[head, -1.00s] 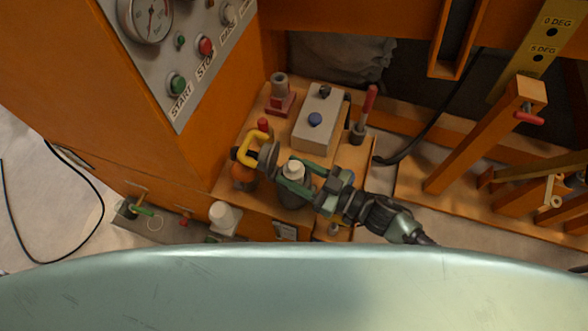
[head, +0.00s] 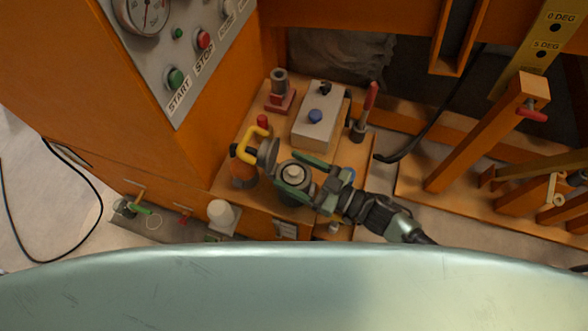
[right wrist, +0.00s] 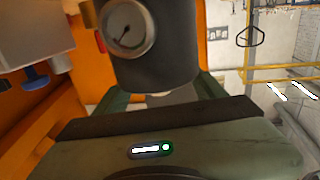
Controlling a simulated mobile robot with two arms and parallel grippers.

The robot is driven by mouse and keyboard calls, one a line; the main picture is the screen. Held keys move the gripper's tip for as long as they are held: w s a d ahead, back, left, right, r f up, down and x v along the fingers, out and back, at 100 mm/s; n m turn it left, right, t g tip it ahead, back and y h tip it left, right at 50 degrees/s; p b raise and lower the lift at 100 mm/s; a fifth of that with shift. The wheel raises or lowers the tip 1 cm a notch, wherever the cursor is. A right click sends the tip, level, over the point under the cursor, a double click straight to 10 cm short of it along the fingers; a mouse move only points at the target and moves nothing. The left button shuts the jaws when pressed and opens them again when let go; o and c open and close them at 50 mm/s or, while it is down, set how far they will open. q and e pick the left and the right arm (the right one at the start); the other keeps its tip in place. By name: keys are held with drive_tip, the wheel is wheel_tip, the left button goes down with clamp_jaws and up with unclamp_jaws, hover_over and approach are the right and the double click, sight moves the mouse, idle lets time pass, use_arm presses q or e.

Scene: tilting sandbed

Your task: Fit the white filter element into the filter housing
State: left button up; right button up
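The white filter element (head: 294,172) shows as a pale round top in the mouth of the dark, round filter housing (head: 292,199). It looks upright and seated in the housing, but its lower part is hidden. My right gripper (head: 284,170) is at the housing, its green fingers spread to either side of the white top with gaps visible. In the right wrist view, which is upside down, the housing (right wrist: 165,60) carries a round gauge. A pale sliver of the element (right wrist: 160,94) shows at its rim between the fingers. My left gripper is not in view.
A yellow handle (head: 250,139) and an orange cylinder (head: 243,174) stand close left of the housing. A grey box with a blue button (head: 315,116) and a red-handled lever (head: 368,103) are behind. A white cylinder (head: 221,213) sits at the lower left.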

sight(298, 175)
drive_tip(key=v, duration=0.7)
drive_tip(key=shift+f+b, duration=0.2)
drive_tip(key=shift+b, duration=0.15)
drive_tip(key=shift+s+d+r, duration=0.2)
drive_tip(key=shift+s+d, duration=0.05)
drive_tip(key=shift+d, duration=0.15)
